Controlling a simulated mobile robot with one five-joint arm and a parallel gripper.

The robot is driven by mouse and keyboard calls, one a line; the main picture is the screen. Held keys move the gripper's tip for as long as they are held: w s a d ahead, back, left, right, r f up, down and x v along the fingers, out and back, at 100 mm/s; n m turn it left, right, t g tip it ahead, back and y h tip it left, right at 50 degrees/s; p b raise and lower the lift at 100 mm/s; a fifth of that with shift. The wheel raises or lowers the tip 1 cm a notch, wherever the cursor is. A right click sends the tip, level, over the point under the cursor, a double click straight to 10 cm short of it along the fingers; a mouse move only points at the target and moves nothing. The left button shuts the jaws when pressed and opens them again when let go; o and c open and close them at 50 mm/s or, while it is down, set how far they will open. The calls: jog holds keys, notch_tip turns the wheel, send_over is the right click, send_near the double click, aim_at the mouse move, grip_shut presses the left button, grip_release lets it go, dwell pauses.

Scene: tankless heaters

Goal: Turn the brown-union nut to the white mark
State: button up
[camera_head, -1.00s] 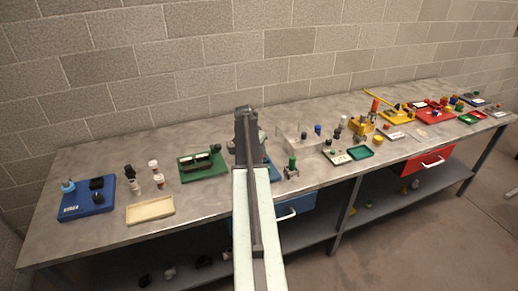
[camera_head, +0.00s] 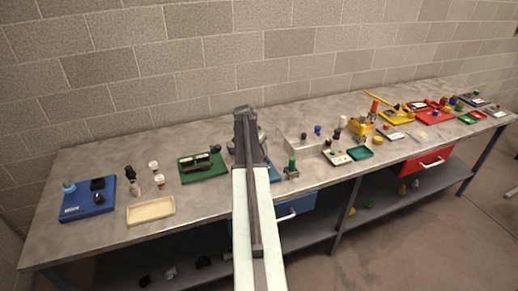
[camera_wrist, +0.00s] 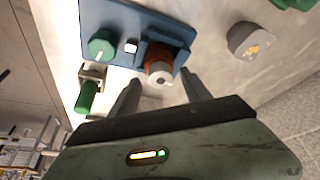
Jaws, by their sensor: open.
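A blue board (camera_wrist: 115,15) lies on the bench in the wrist view. On it is a brown union (camera_wrist: 158,55) with a pale round nut end (camera_wrist: 160,73), seated in a dark blue block. I cannot tell which is the white mark for the nut. My gripper (camera_wrist: 160,94) is open, its two fingers apart on either side below the union, with nothing between them. In the head view my gripper (camera_head: 245,112) hides most of this board (camera_head: 273,169).
A green-handled fitting (camera_wrist: 87,96) stands close beside the left finger. A grey rounded part (camera_wrist: 248,40) lies to the right. In the head view a green board (camera_head: 203,170) is to the left, and a clear box (camera_head: 292,142) to the right.

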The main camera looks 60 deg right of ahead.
jog(key=p+v, duration=0.5)
jog(key=v, duration=0.2)
jog(key=shift+p, duration=0.35)
jog(key=shift+a, duration=0.1)
jog(key=w+a+f+n+y+b, duration=0.1)
jog(key=w+a+f+n, duration=0.2)
jog(key=a, duration=0.8)
jog(key=w+a+n+t+b, duration=0.1)
jog(key=w+a+n, duration=0.3)
jog(key=a, duration=0.7)
jog(key=w+a+f+n+y+b, duration=0.1)
jog(key=w+a+f+n, duration=0.1)
jog(key=w+a, duration=0.6)
jog(key=s+a+f+n+b, duration=0.1)
jog(key=s+a+n, duration=0.1)
jog(key=a, duration=0.9)
jog(key=s+a+f+n+y+b, duration=0.1)
jog(key=s+a+n, duration=0.2)
jog(key=a, duration=0.9)
jog(key=s+a+f+n+y+b, duration=0.1)
jog(key=a+n, duration=0.3)
jog(key=a, duration=0.8)
jog(key=shift+s+g, duration=0.4)
jog(key=shift+s, duration=0.25)
